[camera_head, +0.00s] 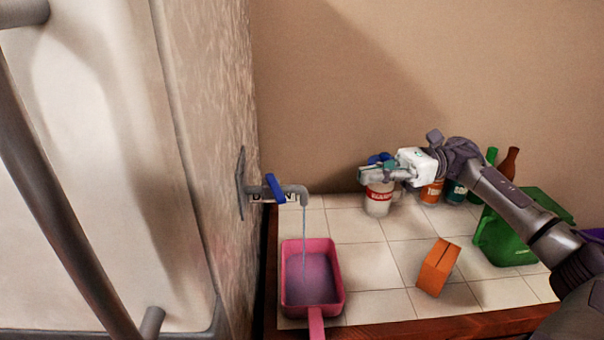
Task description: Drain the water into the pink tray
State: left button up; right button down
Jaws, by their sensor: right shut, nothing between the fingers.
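The pink tray (340,290) stands on the tiled counter below the tap, its handle toward the front edge. The tap (290,190) sticks out from the wall on the left and has a blue handle (274,188). A thin stream of water (305,235) falls from its spout into the tray, and bluish-purple water (311,281) covers the tray's bottom. My right gripper (364,173) is shut and empty, to the right of the tap and apart from it, in front of a white bottle. My left gripper is not in view.
Behind my right gripper stand a white bottle with a red label (378,200) and an orange bottle (432,192). A green bin (510,240) and an orange box (437,267) are on the right. Tiles between tray and box are clear.

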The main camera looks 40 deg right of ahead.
jog(key=p, duration=0.2)
send_near(283, 194)
jog(key=p+x, duration=0.1)
jog(key=x, duration=0.1)
jog(key=p+x, duration=0.1)
jog(key=x, duration=0.1)
jog(key=p+x, duration=0.1)
jog(key=x, duration=0.1)
jog(key=shift+w+a+f+p, duration=0.1)
jog(key=shift+w+p, duration=0.25)
jog(key=shift+w+a+f, duration=0.15)
jog(key=shift+a, duration=0.2)
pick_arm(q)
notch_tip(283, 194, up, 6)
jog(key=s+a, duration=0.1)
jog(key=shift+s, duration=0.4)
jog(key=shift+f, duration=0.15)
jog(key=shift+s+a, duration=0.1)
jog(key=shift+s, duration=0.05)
pick_arm(e)
jog(key=shift+f, duration=0.1)
